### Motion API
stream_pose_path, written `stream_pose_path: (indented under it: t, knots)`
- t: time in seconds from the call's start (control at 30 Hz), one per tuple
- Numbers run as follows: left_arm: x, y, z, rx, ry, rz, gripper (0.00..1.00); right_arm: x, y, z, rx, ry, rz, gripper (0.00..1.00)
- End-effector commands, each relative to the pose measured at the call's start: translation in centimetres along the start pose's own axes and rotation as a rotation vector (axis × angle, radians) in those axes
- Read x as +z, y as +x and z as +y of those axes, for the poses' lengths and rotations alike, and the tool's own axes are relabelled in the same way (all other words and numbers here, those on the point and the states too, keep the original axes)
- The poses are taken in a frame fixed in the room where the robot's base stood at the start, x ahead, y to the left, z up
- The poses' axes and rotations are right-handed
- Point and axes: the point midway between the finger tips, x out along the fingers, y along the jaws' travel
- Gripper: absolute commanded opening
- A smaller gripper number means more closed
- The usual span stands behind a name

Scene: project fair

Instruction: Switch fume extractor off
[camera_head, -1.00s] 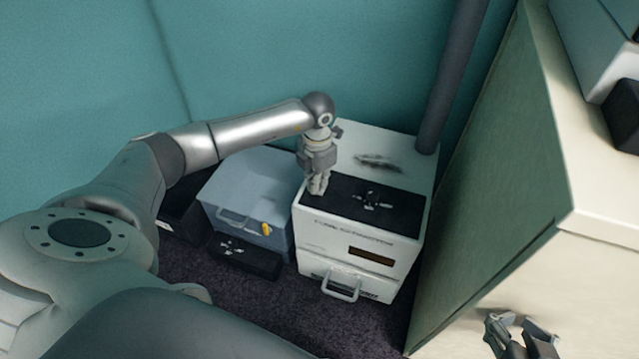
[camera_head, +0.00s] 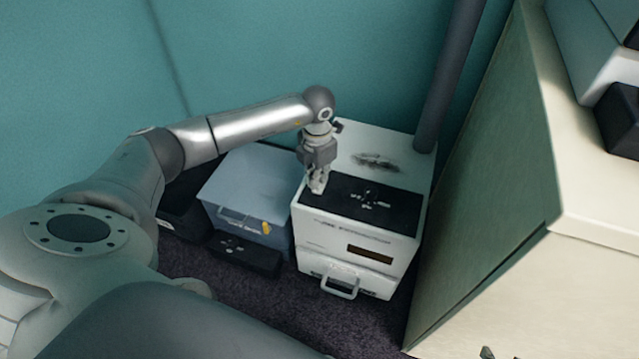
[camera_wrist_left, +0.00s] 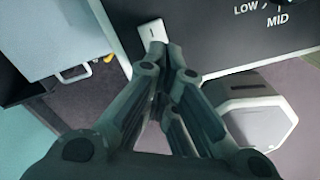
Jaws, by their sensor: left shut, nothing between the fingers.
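The fume extractor (camera_head: 341,228) is a white box with a black top panel (camera_head: 395,210) and a dark display on its front. My left gripper (camera_head: 317,189) points down at the panel's left end, its fingers shut and empty. In the left wrist view, the fingertips (camera_wrist_left: 160,50) are right at a small white rocker switch (camera_wrist_left: 152,31) on the black panel. They partly cover the switch; I cannot tell whether they touch it or which way it is set. A dial marked LOW and MID shows at the top right. Only a tip of my right gripper (camera_head: 487,352) shows.
A dark pipe (camera_head: 447,80) rises behind the extractor. A blue bin (camera_head: 222,217) and a black box (camera_head: 245,257) stand to its left. The carpet in front is clear.

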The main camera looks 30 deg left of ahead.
Motion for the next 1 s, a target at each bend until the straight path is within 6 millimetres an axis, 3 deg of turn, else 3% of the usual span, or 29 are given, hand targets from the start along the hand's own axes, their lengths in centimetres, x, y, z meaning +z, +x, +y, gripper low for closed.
stream_pose_path:
  t: [0.67, 1.0]
  knots:
    - [0.0, -1.4, 0.0, 0.000, 0.000, 0.000, 0.00, 5.3, -1.8, 0.6, 0.012, 0.008, -0.247, 0.40]
    - [0.0, -3.7, 0.0, 0.001, 0.000, 0.000, 0.00, 5.4, -3.7, 0.7, 0.014, 0.009, -0.299, 0.40]
